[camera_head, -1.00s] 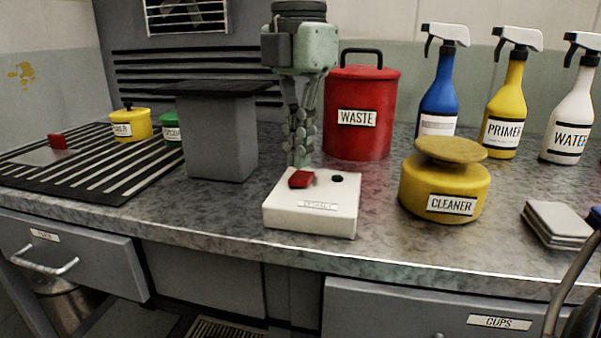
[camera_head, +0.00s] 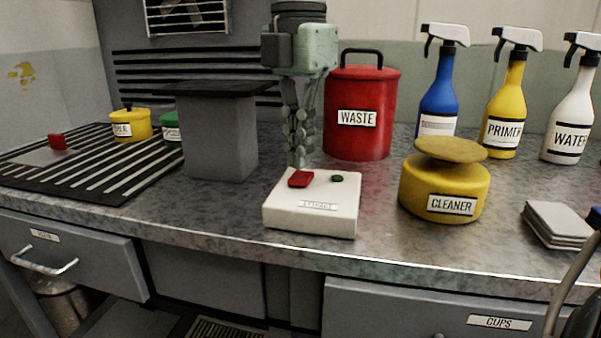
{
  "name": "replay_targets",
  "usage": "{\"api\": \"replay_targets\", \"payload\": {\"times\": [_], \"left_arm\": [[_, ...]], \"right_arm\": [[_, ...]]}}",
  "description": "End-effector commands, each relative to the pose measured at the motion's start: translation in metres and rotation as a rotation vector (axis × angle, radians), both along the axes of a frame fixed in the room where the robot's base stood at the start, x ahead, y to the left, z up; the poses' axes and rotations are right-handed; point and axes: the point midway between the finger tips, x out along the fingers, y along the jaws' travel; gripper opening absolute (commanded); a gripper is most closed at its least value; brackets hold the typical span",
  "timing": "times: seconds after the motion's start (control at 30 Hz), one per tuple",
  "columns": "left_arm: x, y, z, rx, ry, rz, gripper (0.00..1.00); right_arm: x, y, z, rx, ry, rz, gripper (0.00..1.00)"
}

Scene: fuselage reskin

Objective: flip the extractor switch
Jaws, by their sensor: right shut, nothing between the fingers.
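The extractor switch is a white box (camera_head: 310,220) with a worn label on its front, standing near the front edge of the metal bench in the head view. A red rocker (camera_head: 301,179) sits on its top left, and a small round green indicator (camera_head: 337,178) sits on its top right. My right gripper (camera_head: 298,163) points straight down with its fingers shut and empty. Its tips are just above and behind the red rocker; I cannot tell whether they touch it. My left gripper is not in view.
A grey block with a dark top (camera_head: 218,140) stands left of the gripper. A red waste can (camera_head: 352,140) is close behind right. A yellow cleaner tin (camera_head: 430,190) and spray bottles (camera_head: 505,105) stand right. A slotted vent panel (camera_head: 140,62) is behind.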

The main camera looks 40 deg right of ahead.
Motion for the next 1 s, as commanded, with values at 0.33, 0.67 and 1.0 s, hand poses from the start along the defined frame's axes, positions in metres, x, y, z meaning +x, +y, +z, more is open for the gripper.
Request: {"api": "replay_targets", "payload": {"times": [0.33, 0.67, 1.0], "left_arm": [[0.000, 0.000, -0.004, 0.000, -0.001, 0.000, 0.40], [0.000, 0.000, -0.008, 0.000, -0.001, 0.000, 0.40], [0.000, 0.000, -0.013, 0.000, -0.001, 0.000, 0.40]], "right_arm": [[0.000, 0.000, -0.006, 0.000, 0.000, 0.000, 0.00], [0.000, 0.000, -0.010, 0.000, 0.000, 0.000, 0.00], [0.000, 0.000, -0.015, 0.000, 0.000, 0.000, 0.00]]}}
